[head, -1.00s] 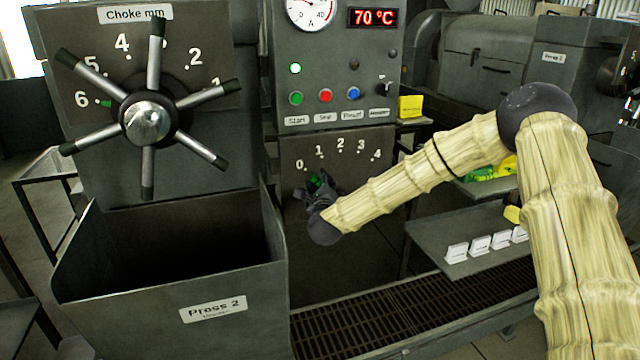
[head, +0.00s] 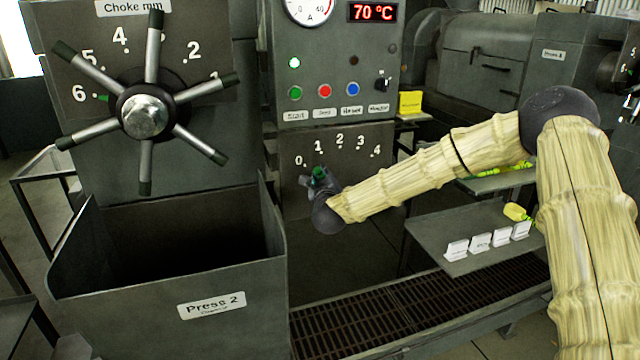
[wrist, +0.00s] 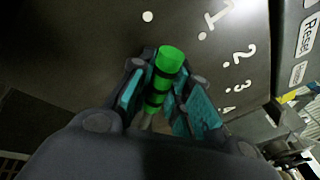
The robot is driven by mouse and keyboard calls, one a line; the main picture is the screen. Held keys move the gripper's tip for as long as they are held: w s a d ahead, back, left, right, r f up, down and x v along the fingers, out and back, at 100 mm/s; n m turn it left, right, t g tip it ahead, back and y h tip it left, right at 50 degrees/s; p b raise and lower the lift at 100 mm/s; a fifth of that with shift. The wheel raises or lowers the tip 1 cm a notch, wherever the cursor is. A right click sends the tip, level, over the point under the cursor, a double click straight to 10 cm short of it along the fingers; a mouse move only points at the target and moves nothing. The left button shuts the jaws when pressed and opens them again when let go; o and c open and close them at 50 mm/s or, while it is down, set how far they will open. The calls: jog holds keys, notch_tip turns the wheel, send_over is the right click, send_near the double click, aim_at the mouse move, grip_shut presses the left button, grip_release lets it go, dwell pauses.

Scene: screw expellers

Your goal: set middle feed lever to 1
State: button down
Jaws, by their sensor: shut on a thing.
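The feed lever has a green grip with black bands (wrist: 165,72). Its green end also shows in the head view (head: 320,175), just below the 1 mark. My gripper (head: 316,182) is shut on this grip; in the wrist view its teal-padded fingers (wrist: 158,95) lie on both sides of it. The scale plate (head: 345,165) carries the numbers 0 to 4 in an arc. In the wrist view the green end stands out from the plate near the 0 and 1 dots, so its exact setting is hard to read. My gripper hides the lever's pivot.
At left is a spoked choke wheel (head: 146,117) above an open bin (head: 180,290) labelled Press 2. A button panel (head: 335,75) sits above the scale. To the right, a shelf (head: 440,235) holds white cards (head: 481,242). A floor grate (head: 400,310) lies below.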

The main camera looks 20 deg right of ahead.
jog(key=shift+d+r+m+g+b, duration=0.15)
jog(key=shift+d+r+m+b, duration=0.15)
jog(key=shift+d+m+b, duration=0.35)
jog(key=shift+d+r+m+g+b, duration=0.15)
jog(key=shift+d+r+m+b, duration=0.1)
jog(key=shift+d+m+b, duration=0.35)
jog(key=shift+d+r+y, duration=0.1)
jog(key=shift+r+y, duration=0.1)
jog(key=shift+y, duration=0.1)
jog(key=c, duration=1.3)
grip_release()
jog(key=v, duration=1.2)
jog(key=shift+w, duration=0.1)
